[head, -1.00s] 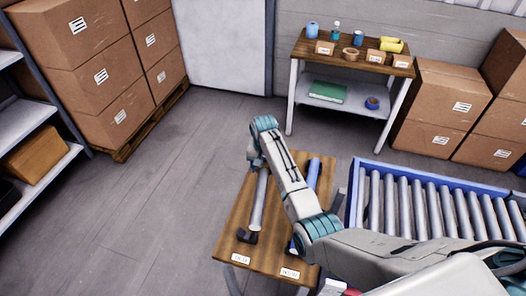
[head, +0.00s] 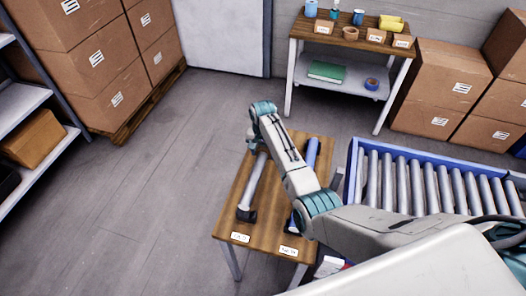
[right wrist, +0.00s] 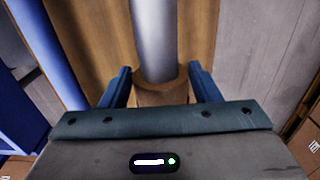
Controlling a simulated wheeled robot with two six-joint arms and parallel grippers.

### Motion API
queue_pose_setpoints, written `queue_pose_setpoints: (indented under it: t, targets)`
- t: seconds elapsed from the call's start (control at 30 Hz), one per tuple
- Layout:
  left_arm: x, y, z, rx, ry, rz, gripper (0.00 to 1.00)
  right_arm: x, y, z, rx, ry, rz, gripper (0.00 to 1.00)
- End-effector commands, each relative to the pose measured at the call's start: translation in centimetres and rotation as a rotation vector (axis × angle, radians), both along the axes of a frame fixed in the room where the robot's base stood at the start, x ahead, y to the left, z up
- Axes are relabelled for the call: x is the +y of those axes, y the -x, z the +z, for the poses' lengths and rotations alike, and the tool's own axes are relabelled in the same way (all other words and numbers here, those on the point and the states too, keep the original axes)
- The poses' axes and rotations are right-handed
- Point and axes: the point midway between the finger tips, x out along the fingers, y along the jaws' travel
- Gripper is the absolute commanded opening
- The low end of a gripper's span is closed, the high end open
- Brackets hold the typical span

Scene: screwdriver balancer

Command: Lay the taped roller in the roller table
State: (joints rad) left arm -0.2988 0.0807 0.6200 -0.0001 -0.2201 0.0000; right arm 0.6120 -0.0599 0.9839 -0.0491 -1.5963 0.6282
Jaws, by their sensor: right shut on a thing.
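The taped roller (head: 254,180) is a grey cylinder lying lengthwise on a small wooden table (head: 222,217), its near end in a dark holder. In the right wrist view, the roller (right wrist: 154,40) has a brown tape band (right wrist: 160,92) between the fingers. My right gripper (right wrist: 160,88) is shut on the roller at this band. In the head view my right gripper (head: 254,140) is at the roller's far end, partly hidden by my arm. The roller table (head: 435,185) has a blue frame and several grey rollers, at the right. My left gripper is out of view.
A blue roller (head: 311,155) lies beside the grey one, partly behind my arm. A workbench (head: 340,47) with small items stands at the back. Stacked boxes (head: 438,90) stand back right. Open floor (head: 150,190) lies to the left.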

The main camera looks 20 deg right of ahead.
Motion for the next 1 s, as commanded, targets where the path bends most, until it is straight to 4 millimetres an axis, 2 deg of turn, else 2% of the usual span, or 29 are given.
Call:
queue_pose_setpoints:
  t: [0.03, 0.2, 0.5, 0.7, 0.97, 1.0]
  targets:
    - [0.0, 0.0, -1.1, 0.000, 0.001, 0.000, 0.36, 0.0, -0.1, -0.9, -0.002, 0.000, 0.000, 0.20]
    - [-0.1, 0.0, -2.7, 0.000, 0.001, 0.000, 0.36, 0.0, 0.0, -2.3, -0.001, 0.000, 0.000, 0.20]
    - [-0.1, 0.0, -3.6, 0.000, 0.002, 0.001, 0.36, 0.0, -0.1, -4.8, -0.001, 0.000, 0.000, 0.20]
    - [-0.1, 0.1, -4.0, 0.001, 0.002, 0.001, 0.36, 0.0, -0.1, -5.6, -0.001, 0.000, 0.000, 0.20]
    - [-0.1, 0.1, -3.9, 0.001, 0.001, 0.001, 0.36, 0.0, -0.1, -5.6, -0.001, 0.000, 0.000, 0.20]
    - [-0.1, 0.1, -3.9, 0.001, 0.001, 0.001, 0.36, 0.0, -0.1, -5.6, -0.001, 0.000, 0.000, 0.62]
